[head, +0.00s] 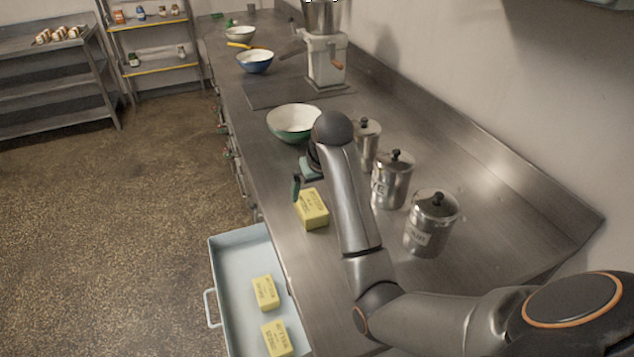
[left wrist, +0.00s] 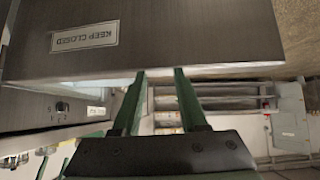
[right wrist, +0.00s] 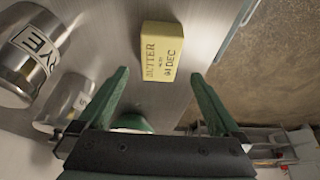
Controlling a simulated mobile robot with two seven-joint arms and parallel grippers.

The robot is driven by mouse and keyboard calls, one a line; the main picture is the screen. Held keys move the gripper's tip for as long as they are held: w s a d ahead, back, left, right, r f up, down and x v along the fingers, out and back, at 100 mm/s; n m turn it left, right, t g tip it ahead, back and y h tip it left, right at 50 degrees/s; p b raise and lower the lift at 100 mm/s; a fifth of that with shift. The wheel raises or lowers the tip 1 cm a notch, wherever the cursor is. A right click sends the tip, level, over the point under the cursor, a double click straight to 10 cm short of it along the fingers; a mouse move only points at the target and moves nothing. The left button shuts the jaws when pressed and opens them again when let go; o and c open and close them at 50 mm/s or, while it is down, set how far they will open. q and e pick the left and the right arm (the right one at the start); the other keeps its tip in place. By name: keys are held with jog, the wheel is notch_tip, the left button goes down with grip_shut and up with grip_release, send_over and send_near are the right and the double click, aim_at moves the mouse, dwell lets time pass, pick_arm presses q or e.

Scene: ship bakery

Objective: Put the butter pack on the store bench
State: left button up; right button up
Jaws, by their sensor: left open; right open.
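A yellow butter pack (head: 312,212) lies on the long steel bench (head: 290,270), near its left edge. Two more butter packs (head: 265,292) (head: 277,340) lie in the open pale-blue drawer (head: 218,270) below that edge. My right gripper (head: 301,178) is open above the bench, close to the pack; the arm hides part of it. In the right wrist view the pack (right wrist: 162,52) shows just beyond the open fingertips (right wrist: 159,76), untouched. My left gripper (left wrist: 160,76) is open and empty, near a steel front labelled KEEP CLOSED (left wrist: 86,36). I cannot tell which bench is the store bench.
Several lidded canisters (head: 432,224) stand right of the arm. A green bowl (head: 292,124), dark mat (head: 265,94), blue bowl (head: 255,62) and grinder (head: 326,60) stand farther back. A shelved steel bench (head: 55,84) and rack (head: 150,60) stand far left, across open floor.

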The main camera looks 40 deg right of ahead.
jog(key=v, duration=0.3)
jog(key=shift+s+r, duration=0.15)
jog(key=shift+r, duration=0.15)
jog(key=shift+f, duration=0.1)
